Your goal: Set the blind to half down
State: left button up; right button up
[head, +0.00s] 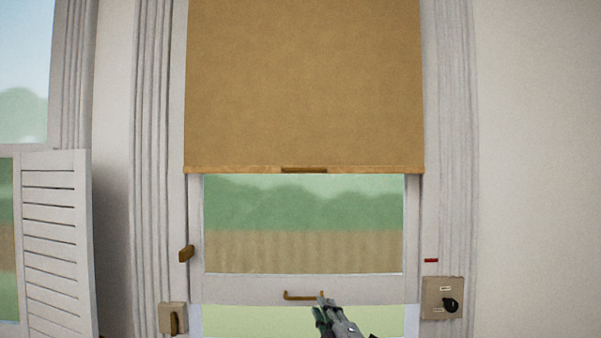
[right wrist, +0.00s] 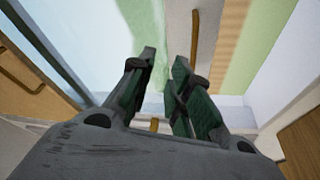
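The tan roller blind (head: 304,85) hangs over the upper part of the window in the head view. Its bottom bar (head: 230,170) is level, with a darker brown pull (head: 303,170) at its middle. Glass shows below it; the blind's top is out of frame. My right gripper (head: 323,304) is low in the head view, below the blind and at the right end of the sash handle; I cannot tell if it touches. In the right wrist view its two fingers (right wrist: 166,58) are apart with nothing between them. My left gripper is out of view.
A brass sash handle (head: 303,296) sits on the white rail. A knob panel (head: 441,298) and small red mark (head: 431,260) are on the right frame. A wooden latch (head: 186,253) and small box (head: 173,318) are at left. A louvred shutter (head: 55,240) stands far left.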

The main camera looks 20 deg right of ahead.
notch_tip(320, 180, up, 15)
jog(key=w+n+t+y, duration=0.1)
jog(key=n+t+y, duration=0.2)
jog(key=n+t, duration=0.25)
jog(key=n+y, duration=0.7)
jog(key=n, duration=0.2)
send_near(300, 170)
notch_tip(300, 170, down, 3)
jog(key=s, duration=0.1)
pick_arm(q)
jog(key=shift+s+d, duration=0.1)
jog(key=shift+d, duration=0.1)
pick_arm(e)
jog(key=shift+s+d+f+t, duration=0.15)
jog(key=shift+s+d+t, duration=0.05)
jog(key=shift+d+t, duration=0.2)
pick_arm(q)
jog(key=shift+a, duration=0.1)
